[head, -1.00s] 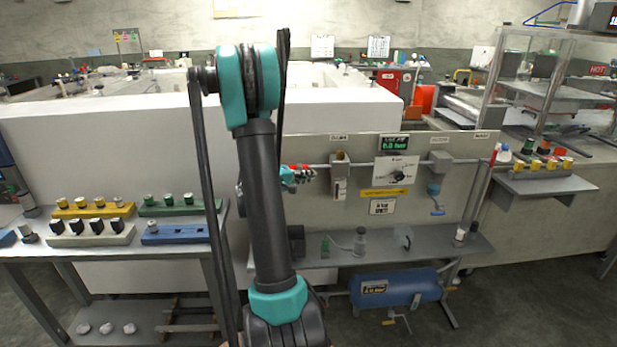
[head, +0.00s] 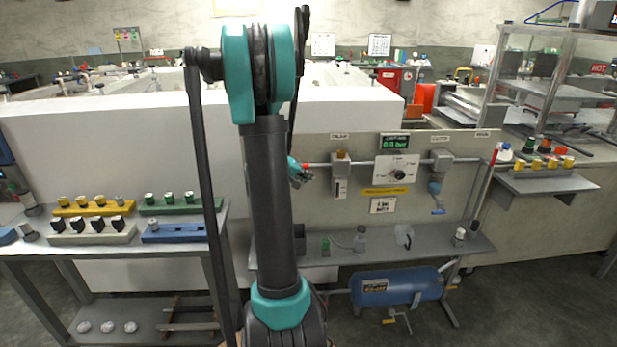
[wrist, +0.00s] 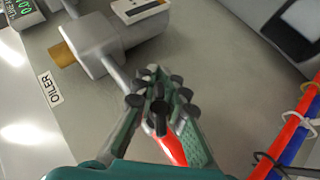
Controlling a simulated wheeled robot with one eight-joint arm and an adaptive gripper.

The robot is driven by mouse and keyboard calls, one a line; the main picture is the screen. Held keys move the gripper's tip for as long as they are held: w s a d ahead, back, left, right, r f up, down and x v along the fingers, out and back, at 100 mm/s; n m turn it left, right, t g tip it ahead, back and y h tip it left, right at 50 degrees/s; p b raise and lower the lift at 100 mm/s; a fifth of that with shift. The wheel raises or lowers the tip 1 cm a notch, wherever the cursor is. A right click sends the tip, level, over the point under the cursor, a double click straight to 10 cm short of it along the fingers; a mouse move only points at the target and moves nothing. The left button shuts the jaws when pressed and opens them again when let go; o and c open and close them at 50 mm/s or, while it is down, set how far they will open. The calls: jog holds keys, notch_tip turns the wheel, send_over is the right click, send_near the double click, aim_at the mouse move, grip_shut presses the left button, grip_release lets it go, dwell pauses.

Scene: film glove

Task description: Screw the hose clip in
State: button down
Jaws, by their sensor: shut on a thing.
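My gripper (wrist: 158,104) is shut on a small red piece (wrist: 172,150) that shows between its fingers in the wrist view. The fingertips cover most of the piece, so I cannot tell whether it is the hose clip or a part of it. In the head view my gripper (head: 300,174) is partly hidden behind my arm. It is in front of the grey panel (head: 340,215), left of the brass-capped housing (head: 341,165). That housing also shows in the wrist view (wrist: 108,42), beside the OILER label (wrist: 51,88). I cannot pick out any other hose clip for certain.
A red tube and a blue tube (wrist: 296,145) with coloured rings run at the right of the wrist view. The panel's shelf (head: 330,252) bears small fittings. A blue tank (head: 400,288) lies below it. A bench (head: 110,255) with coloured blocks stands left.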

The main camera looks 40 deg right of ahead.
jog(key=y, duration=0.1)
jog(key=m+y, duration=0.1)
jog(key=t, duration=0.1)
jog(key=shift+w+a+f+y, duration=0.15)
jog(key=shift+a+f+y, duration=0.15)
jog(key=shift+y, duration=0.1)
jog(key=y, duration=0.1)
jog(key=m+t+y, duration=0.1)
jog(key=y, duration=0.1)
jog(key=shift+w+a+f+t, duration=0.15)
jog(key=shift+w+a+t, duration=0.1)
jog(key=shift+a+t, duration=0.15)
jog(key=y, duration=0.1)
jog(key=m+t+y, duration=0.1)
jog(key=shift+w+a+m+t+y, duration=0.3)
jog(key=shift+a, duration=0.05)
jog(key=shift+w+a+r+m+t+y, duration=0.2)
jog(key=shift+a+r+m+t+y, duration=0.4)
jog(key=shift+m+t+y, duration=1.4)
jog(key=shift+w+a+r+m+t+y, duration=0.25)
jog(key=shift+r+m+t+y, duration=0.9)
jog(key=shift+t, duration=1.45)
jog(key=shift+w+a+r+m+t+y, duration=0.2)
jog(key=shift+a+r+m+t+y, duration=0.2)
jog(key=shift+m+t+y, duration=1.6)
jog(key=shift+d+r+n+t+y, duration=0.15)
jog(key=shift+n+t+y, duration=0.1)
jog(key=shift+t+y, duration=0.15)
jog(key=c, duration=1.5)
grip_release()
